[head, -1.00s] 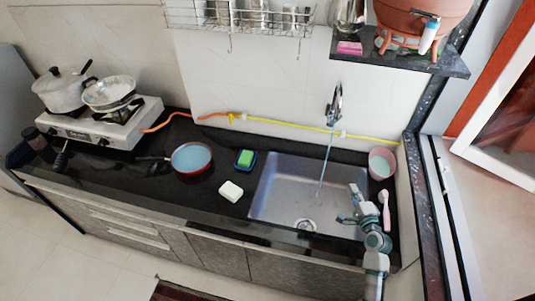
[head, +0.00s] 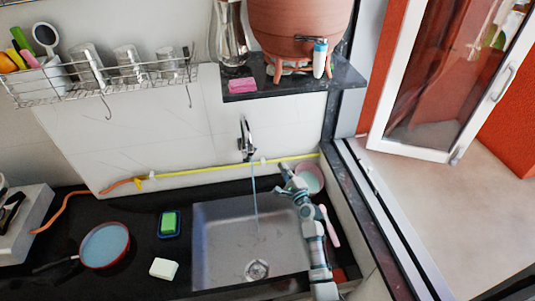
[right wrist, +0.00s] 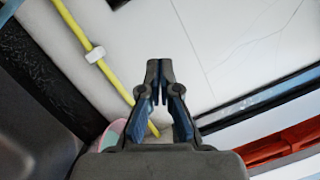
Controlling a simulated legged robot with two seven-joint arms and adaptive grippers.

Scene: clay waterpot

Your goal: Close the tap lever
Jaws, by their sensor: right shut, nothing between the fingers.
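A silver wall tap (head: 246,138) hangs over the sink in the head view. A thin bluish stream (head: 255,200) falls from it into the sink. The clay waterpot (head: 300,22) on the shelf above has a white-and-blue tap (head: 320,60) with a dark lever (head: 309,38). My right gripper (head: 283,177) is near the back right of the sink, below and right of the wall tap and well below the pot's tap. In the right wrist view its fingers (right wrist: 161,68) are shut and empty, pointing towards the pale wall. My left gripper is not in view.
The dark shelf (head: 295,84) carries the pot, a glass jug (head: 229,40) and a pink sponge (head: 242,85). A yellow hose (head: 210,170) runs along the wall. A pink bowl (head: 311,179) stands close beside my right gripper. A white-framed window (head: 375,140) stands open at right.

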